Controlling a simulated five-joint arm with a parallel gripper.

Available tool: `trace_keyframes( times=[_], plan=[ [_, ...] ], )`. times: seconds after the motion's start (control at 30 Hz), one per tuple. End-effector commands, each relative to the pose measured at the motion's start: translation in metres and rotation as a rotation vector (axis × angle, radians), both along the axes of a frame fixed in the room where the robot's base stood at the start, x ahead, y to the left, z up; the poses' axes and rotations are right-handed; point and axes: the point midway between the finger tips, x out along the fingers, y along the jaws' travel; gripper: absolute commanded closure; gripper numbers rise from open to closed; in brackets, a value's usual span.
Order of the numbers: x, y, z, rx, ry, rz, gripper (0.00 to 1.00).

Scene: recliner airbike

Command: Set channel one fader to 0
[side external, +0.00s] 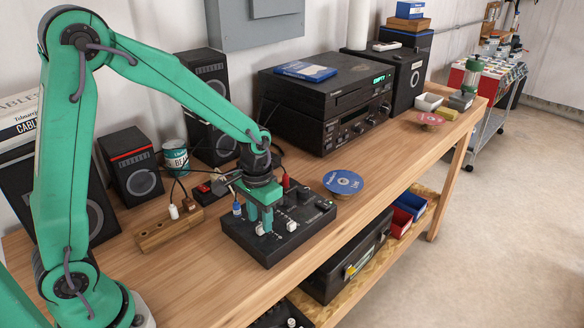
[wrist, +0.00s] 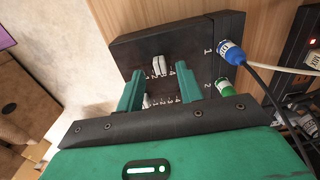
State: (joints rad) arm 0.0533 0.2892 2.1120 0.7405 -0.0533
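The black mixer box (side external: 312,222) sits on the workbench, and it also shows in the wrist view (wrist: 125,45). A white fader cap (wrist: 159,66) is in the row level with the printed 1. Another light cap (wrist: 147,100) is in the row level with the printed 2, partly hidden by my gripper. My gripper (wrist: 159,76) points down over the box with its two green fingers apart. The row-1 cap appears between the fingertips, with gaps on both sides. In the side view, my gripper (side external: 260,217) is low over the box; a white cap (side external: 292,226) shows to its right.
A blue-labelled disc (side external: 343,181) lies to the right. A wooden block (side external: 168,231) with plugs lies to the left. Speakers and a black stereo (side external: 325,108) stand behind. The bench front is clear.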

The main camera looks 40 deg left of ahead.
Motion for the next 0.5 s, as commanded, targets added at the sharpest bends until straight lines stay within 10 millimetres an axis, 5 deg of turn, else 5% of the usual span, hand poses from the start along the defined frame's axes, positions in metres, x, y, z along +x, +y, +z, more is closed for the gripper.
trace_keyframes(
  times=[0.5],
  plan=[
    [0.000,0.000,-0.021,0.000,0.000,0.000,0.64]
  ],
)
